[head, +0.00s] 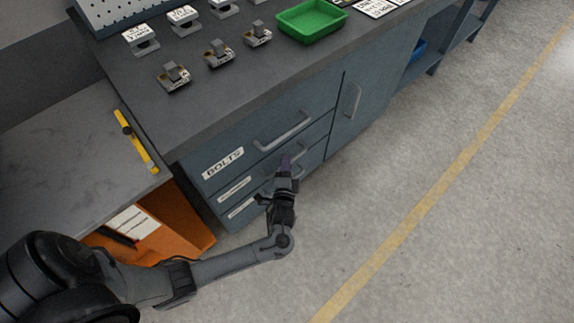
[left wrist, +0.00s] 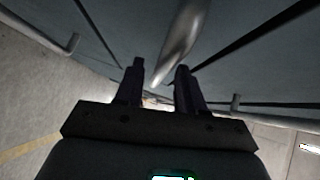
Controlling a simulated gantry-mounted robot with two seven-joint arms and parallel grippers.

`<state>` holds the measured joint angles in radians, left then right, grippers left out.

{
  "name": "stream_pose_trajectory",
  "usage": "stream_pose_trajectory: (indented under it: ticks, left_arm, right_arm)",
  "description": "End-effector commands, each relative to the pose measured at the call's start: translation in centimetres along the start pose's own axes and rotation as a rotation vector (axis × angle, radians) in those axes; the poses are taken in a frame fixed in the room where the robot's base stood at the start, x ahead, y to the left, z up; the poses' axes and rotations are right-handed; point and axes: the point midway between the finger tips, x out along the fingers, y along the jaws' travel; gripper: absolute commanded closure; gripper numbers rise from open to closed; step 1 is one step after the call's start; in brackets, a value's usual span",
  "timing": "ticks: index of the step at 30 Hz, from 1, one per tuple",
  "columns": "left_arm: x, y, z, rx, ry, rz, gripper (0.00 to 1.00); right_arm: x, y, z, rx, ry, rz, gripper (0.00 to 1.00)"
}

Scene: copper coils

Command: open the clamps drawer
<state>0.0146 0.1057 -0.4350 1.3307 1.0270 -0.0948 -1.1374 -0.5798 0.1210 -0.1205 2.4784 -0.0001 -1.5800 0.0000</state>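The workbench has a stack of grey-blue drawers. The top drawer is labelled BOLTS (head: 222,162). The middle label (head: 233,189) and bottom label (head: 241,207) are too small to read, so I cannot tell which drawer is the clamps one. All the drawers look shut. My left gripper (head: 286,165) is in front of the lower drawers and partly hides their handles. In the left wrist view, my left gripper (left wrist: 160,74) has its two fingers apart, with a metal bar handle (left wrist: 182,42) just beyond and between the tips; contact is unclear. My right gripper is not in view.
The top drawer's handle (head: 283,132) is just above my left gripper. A cupboard door with a handle (head: 351,100) is to the right. An orange cabinet (head: 177,224) stands at lower left. The floor (head: 400,240) in front is clear. Metal clamps (head: 173,77) and a green tray (head: 311,20) stand on the bench.

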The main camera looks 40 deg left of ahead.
Motion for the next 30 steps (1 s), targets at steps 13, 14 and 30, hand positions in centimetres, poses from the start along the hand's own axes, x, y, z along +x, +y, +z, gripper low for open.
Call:
stream_pose_trajectory:
  ticks: [13, 14, 30]
  left_arm:
    - [1.9, 0.0, 0.0, 0.0, 0.001, 0.001, 0.61]
    - [1.9, 0.0, 0.0, 0.0, 0.0, 0.001, 0.61]
    - [1.9, 0.0, 0.0, 0.0, 0.0, 0.001, 1.0]
  right_arm:
    - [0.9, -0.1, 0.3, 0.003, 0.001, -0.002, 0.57]
    - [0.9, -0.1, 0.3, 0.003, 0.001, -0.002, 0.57]
    - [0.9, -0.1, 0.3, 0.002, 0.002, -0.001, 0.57]
